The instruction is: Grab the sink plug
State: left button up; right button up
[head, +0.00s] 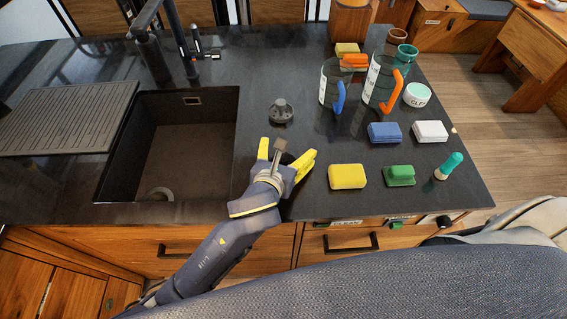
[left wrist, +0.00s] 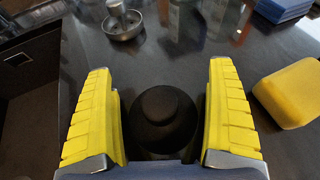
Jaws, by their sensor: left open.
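The sink plug is a black round piece with a raised knob; in the left wrist view the plug (left wrist: 166,112) sits on the dark counter between my yellow fingers. My left gripper (head: 286,154) is open, its fingers on either side of the plug; the left wrist view shows it (left wrist: 161,72) with a gap beside the plug. In the head view the gripper mostly hides the plug. A grey metal strainer-like piece (head: 281,112) stands just beyond; it also shows in the left wrist view (left wrist: 123,22). My right gripper is not in view.
The sink basin (head: 190,150) opens to the left of the gripper. A yellow sponge (head: 347,177) lies close on the right, with a green brush-like block (head: 399,175) beyond it. Two measuring jugs, one blue-handled (head: 331,88) and one orange-handled (head: 378,85), stand farther back.

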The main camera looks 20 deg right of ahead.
pick_arm(q)
jog(key=shift+w, duration=0.1)
jog(key=shift+f, duration=0.1)
jog(key=c, duration=1.7)
